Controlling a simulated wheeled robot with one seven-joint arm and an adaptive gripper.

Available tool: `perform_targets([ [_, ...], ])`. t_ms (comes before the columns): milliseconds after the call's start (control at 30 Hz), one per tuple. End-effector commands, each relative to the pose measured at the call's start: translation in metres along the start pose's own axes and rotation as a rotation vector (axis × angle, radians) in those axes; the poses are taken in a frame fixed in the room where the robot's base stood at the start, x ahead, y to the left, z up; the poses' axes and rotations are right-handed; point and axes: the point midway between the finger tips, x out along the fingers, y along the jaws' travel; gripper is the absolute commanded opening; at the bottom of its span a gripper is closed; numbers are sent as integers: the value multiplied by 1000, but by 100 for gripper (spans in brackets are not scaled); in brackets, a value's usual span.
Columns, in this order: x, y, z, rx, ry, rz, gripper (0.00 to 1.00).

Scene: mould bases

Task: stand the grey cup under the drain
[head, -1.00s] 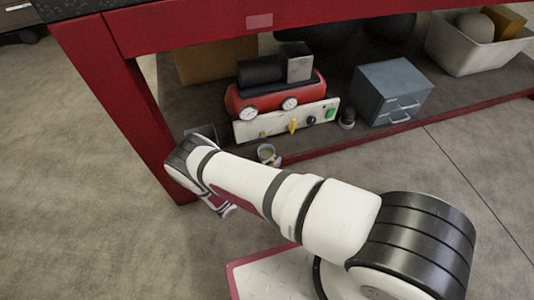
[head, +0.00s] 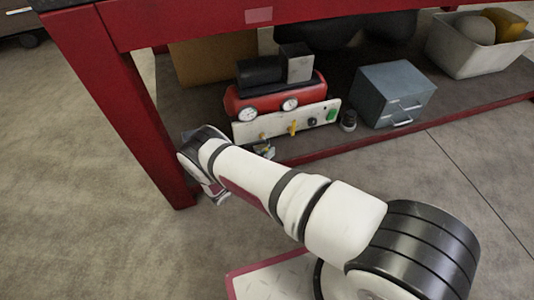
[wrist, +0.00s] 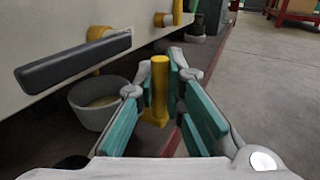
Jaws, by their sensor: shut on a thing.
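The grey cup (wrist: 92,106) stands upright on the dark shelf at the left of the wrist view, with something yellowish inside. Above it, a brass drain fitting (wrist: 98,33) with a long dark lever (wrist: 72,62) sticks out of the pale panel. My gripper (wrist: 160,88) has teal pads and is shut on a yellow post (wrist: 158,85) with a wider foot, right of the cup. I cannot tell if the post joins the cup; its link is hidden by the left finger. In the head view my arm hides most of the cup and my gripper.
A red compressor (head: 270,97) with gauges sits behind the pale panel (head: 285,124). A blue-grey drawer box (head: 393,92) and a white bin (head: 475,52) stand right on the shelf. A red table leg (head: 135,115) is close left of my wrist. Open floor lies to the right.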

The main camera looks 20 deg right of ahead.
Motion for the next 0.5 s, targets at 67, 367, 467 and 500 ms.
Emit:
perform_targets([
  [67, 0, 0, -2, 0, 0, 0, 0],
  [367, 0, 0, -3, -1, 0, 0, 30],
  [467, 0, 0, -3, -1, 0, 0, 30],
  [500, 0, 0, -3, -1, 0, 0, 30],
])
